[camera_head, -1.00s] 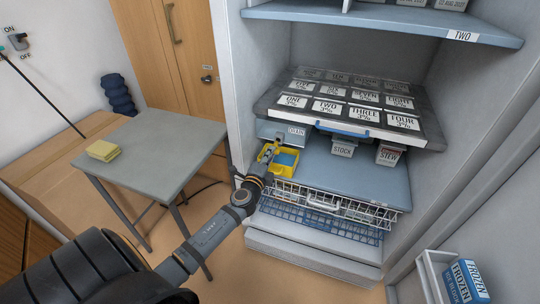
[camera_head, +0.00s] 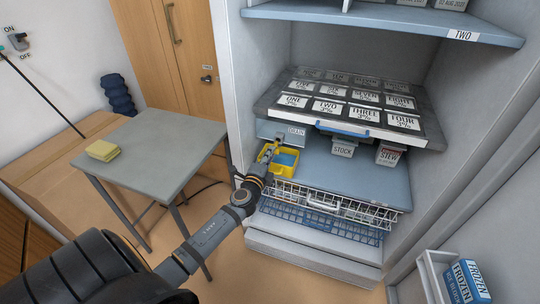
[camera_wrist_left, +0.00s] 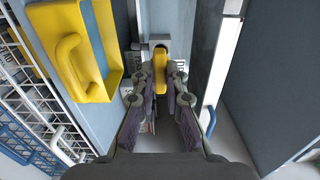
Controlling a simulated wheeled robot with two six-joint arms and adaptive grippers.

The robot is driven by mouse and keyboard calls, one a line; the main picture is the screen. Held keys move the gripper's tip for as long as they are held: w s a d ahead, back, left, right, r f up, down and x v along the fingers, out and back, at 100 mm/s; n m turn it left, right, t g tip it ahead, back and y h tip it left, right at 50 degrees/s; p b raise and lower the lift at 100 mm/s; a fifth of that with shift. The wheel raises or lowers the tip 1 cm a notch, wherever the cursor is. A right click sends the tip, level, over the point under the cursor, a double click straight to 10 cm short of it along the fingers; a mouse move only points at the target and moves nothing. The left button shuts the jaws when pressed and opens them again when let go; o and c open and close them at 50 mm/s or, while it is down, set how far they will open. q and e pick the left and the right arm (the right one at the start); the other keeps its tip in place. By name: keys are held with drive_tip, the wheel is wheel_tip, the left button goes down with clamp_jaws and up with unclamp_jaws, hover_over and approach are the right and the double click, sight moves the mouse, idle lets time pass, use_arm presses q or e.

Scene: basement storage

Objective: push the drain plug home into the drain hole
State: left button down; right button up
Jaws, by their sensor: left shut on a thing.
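The yellow drain plug (camera_wrist_left: 160,68) is between the fingers of my left gripper (camera_wrist_left: 161,80) in the left wrist view. Its far end is against or very close to a pale fitting (camera_wrist_left: 142,50) on the wall ahead. The drain hole is hidden behind the plug, so I cannot tell how deep the plug sits. In the head view, my left gripper (camera_head: 272,152) reaches the panel with the drain label (camera_head: 296,131), above a yellow tray (camera_head: 291,172). My right gripper is not in view.
The yellow tray, with a handle (camera_wrist_left: 68,62), is close left of the gripper in the wrist view. A wire basket (camera_head: 325,203) is below it. A shelf of labelled blocks (camera_head: 345,100) overhangs to the right. A grey table (camera_head: 155,150) stands left.

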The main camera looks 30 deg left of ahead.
use_arm(q)
drive_tip(key=shift+x, duration=2.05)
drive_tip(key=c, duration=1.3)
unclamp_jaws()
drive_tip(key=v, duration=1.2)
